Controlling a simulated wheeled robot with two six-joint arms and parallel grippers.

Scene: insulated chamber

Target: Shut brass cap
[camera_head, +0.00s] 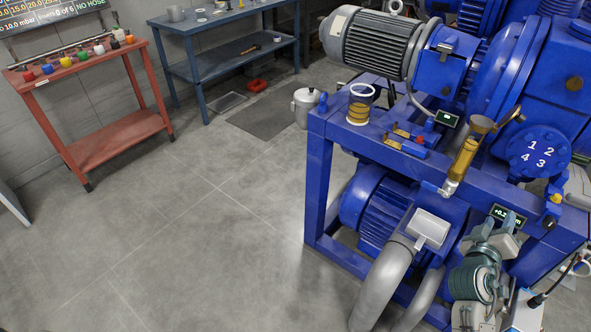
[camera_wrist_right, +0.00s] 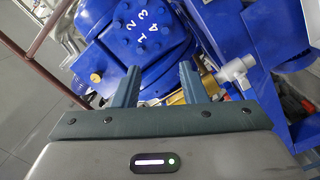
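A slanted amber tube (camera_head: 466,158) with a wide brass top (camera_head: 482,124) stands at the front of the blue machine in the head view. A small brass piece (camera_head: 515,115) sticks out up and right of this top; I cannot tell whether it is the cap. My right gripper (camera_head: 496,228) is below and right of the tube, apart from it. In the right wrist view, my right gripper (camera_wrist_right: 160,84) is open, with two blue-grey fingers spread. A brass-coloured part (camera_wrist_right: 176,98) shows beyond and between the fingers, partly hidden. My left gripper is not in view.
A round blue flange numbered 1 to 4 (camera_head: 539,151) sits right of the tube. A blue frame rail (camera_head: 385,150) and a grey pipe (camera_head: 383,285) are close by. A jar (camera_head: 360,104) stands on the frame.

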